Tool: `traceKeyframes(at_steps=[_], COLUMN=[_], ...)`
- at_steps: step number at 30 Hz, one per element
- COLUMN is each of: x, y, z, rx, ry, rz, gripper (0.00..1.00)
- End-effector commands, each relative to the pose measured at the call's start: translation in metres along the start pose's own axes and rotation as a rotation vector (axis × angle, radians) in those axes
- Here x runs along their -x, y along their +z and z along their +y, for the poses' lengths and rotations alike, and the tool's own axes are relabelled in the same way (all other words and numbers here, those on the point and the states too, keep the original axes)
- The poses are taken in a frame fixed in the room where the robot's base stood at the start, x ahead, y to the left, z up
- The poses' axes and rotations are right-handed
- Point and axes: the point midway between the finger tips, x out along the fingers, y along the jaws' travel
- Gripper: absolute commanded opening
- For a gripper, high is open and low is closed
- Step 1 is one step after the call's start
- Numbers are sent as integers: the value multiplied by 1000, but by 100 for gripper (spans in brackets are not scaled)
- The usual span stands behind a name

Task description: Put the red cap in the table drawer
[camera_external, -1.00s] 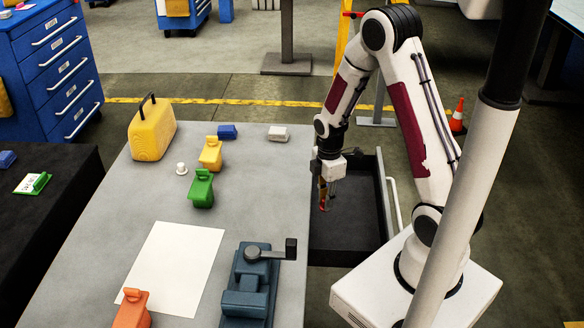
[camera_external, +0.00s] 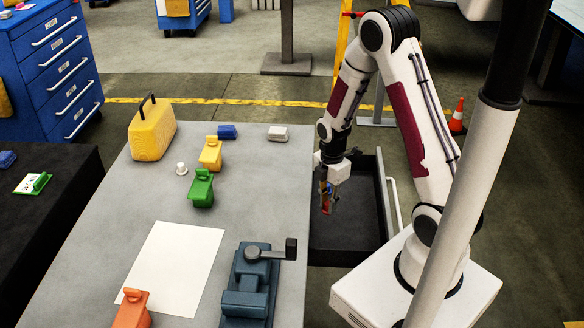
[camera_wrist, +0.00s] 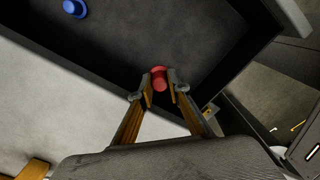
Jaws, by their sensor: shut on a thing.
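A red cap (camera_wrist: 159,79) is between the fingertips of my gripper (camera_wrist: 159,88) in the wrist view. My gripper is shut on it and points down over the open table drawer. In the external view my gripper (camera_external: 327,202) is above the dark drawer (camera_external: 345,240), beside the table's right edge; the cap is small there, a red spot between the fingers. A blue cap-like piece (camera_wrist: 75,8) lies inside the drawer at the top left of the wrist view.
The grey table (camera_external: 150,215) holds a yellow case (camera_external: 152,135), yellow (camera_external: 211,153) and green (camera_external: 201,188) clamps, a white cap (camera_external: 181,168), an orange clamp (camera_external: 132,309) and a blue vise (camera_external: 248,285). The drawer floor below my gripper looks mostly clear.

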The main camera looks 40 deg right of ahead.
Motion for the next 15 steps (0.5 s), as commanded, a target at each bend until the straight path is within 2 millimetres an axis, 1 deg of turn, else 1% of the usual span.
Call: traceKeyframes(at_steps=[5,15], x=[-13,-48], y=[0,0], z=[-1,-1], rx=[0,-1], ry=[-4,-4], rz=[1,0], gripper=[4,4])
